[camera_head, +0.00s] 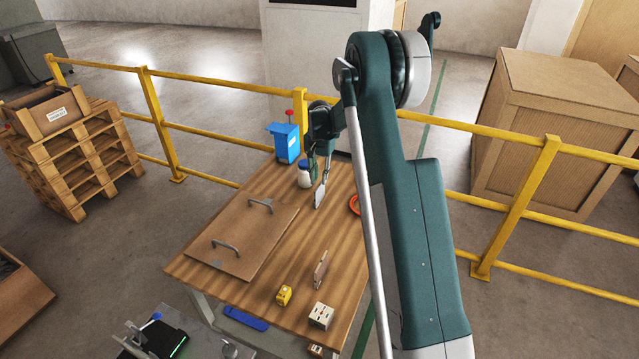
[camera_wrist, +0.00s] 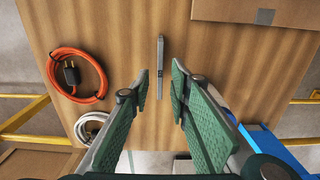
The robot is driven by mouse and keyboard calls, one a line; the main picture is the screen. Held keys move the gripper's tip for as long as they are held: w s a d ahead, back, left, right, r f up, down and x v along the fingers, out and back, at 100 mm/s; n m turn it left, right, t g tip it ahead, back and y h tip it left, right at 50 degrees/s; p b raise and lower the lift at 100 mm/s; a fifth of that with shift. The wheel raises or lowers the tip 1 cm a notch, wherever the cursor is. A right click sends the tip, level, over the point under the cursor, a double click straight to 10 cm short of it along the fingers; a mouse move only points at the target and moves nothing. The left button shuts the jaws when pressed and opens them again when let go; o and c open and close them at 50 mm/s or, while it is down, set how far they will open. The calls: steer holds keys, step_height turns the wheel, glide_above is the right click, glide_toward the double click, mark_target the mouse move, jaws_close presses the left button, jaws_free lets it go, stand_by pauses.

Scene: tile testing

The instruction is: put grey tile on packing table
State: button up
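The grey tile (camera_head: 320,195) is a thin, pale slab standing on edge towards the far part of the wooden table (camera_head: 232,290). In the wrist view the tile (camera_wrist: 160,62) shows edge-on as a narrow grey strip. My gripper (camera_head: 324,162) is right at the top of the tile in the head view. In the wrist view my gripper (camera_wrist: 161,72) is open, with one green-padded finger on each side of the strip and gaps on both sides. How far the fingertips reach down beside it is unclear. I cannot tell which surface is the packing table.
A brown board (camera_head: 245,236) with two handles lies left of the tile. A white bottle (camera_head: 304,176) and blue device (camera_head: 285,142) stand at the back. An orange cable coil (camera_wrist: 75,75) lies nearby. Yellow railings (camera_head: 208,130) run behind.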

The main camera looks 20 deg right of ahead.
step_height(320, 180, up, 7)
steer(key=shift+r+p, duration=0.2)
steer(key=shift+p, duration=0.2)
stand_by(0.4)
steer(key=s+a+r+n+t, duration=0.2)
steer(key=s+a+r, duration=0.4)
steer(key=s+r, duration=0.6)
steer(key=s+a+r+n+t, duration=0.15)
steer(key=s+a+r, duration=0.35)
steer(key=s+r, duration=0.65)
steer(key=s+a+f+n+t, duration=0.1)
steer(key=s+a+n+t, duration=0.1)
steer(key=s, duration=1.3)
steer(key=s+a+f+n+t, duration=0.1)
steer(key=s+a, duration=0.4)
steer(key=s, duration=1)
steer(key=shift+s+a+f+n+t, duration=0.3)
steer(key=shift+f+n, duration=0.35)
steer(key=shift+n, duration=0.6)
